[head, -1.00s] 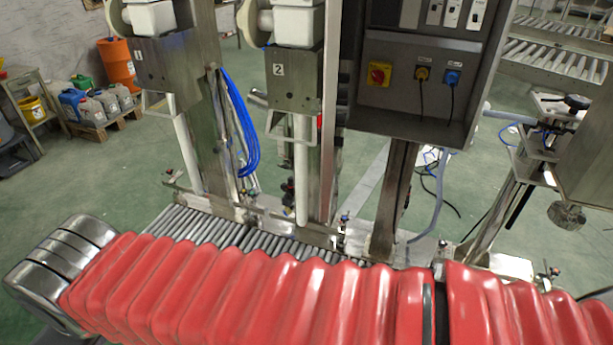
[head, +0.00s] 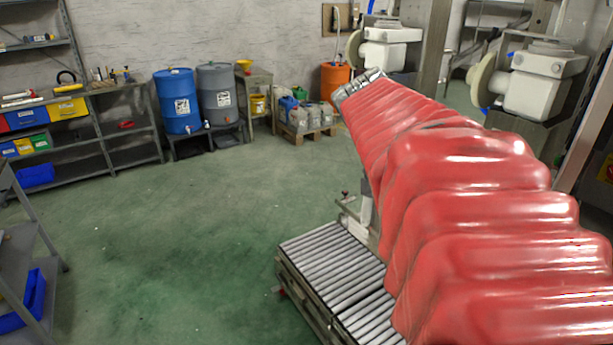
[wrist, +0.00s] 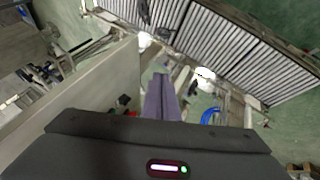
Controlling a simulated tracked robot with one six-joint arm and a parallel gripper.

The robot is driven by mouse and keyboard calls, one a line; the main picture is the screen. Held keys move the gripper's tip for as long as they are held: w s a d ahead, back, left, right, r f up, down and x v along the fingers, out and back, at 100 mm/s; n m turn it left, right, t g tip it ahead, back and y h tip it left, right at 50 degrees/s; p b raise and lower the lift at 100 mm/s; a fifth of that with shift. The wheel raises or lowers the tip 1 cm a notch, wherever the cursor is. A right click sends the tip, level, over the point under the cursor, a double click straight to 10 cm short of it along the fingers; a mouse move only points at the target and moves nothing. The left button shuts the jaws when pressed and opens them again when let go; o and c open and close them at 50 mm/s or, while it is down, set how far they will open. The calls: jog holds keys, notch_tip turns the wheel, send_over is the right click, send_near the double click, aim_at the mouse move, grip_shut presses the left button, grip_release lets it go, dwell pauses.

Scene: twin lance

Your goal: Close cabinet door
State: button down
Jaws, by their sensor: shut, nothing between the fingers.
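A grey flat panel (wrist: 95,92) runs across the left of the wrist view. It may be the cabinet or its door; I cannot tell which. In the head view only a sliver of what looks like the grey cabinet (head: 606,150) shows at the right edge, with a bit of yellow. No door can be made out there. My gripper (wrist: 161,80) shows in the wrist view as two purple-grey fingers pressed together, empty, to the right of the panel. Any contact with the panel is not visible. In the head view my red-sleeved arm reaches away, and its fingers are not visible.
A roller conveyor (head: 335,275) stands beside my arm; it also crosses the wrist view (wrist: 225,40). White machine heads (head: 540,80) stand at right. Blue (head: 177,100) and grey (head: 217,92) drums and a shelf (head: 85,120) line the back wall. The green floor (head: 190,230) is open.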

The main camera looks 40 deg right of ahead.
jog(key=s+d, duration=0.1)
jog(key=s+r+m+g, duration=0.1)
jog(key=d+m, duration=0.1)
jog(key=shift+s+d+r, duration=0.25)
jog(key=shift+s+d, duration=0.1)
jog(key=shift+s, duration=0.05)
jog(key=s+d+f, duration=0.4)
jog(key=s+f, duration=0.4)
jog(key=shift+d, duration=0.3)
jog(key=shift+s, duration=0.1)
dwell(0.4)
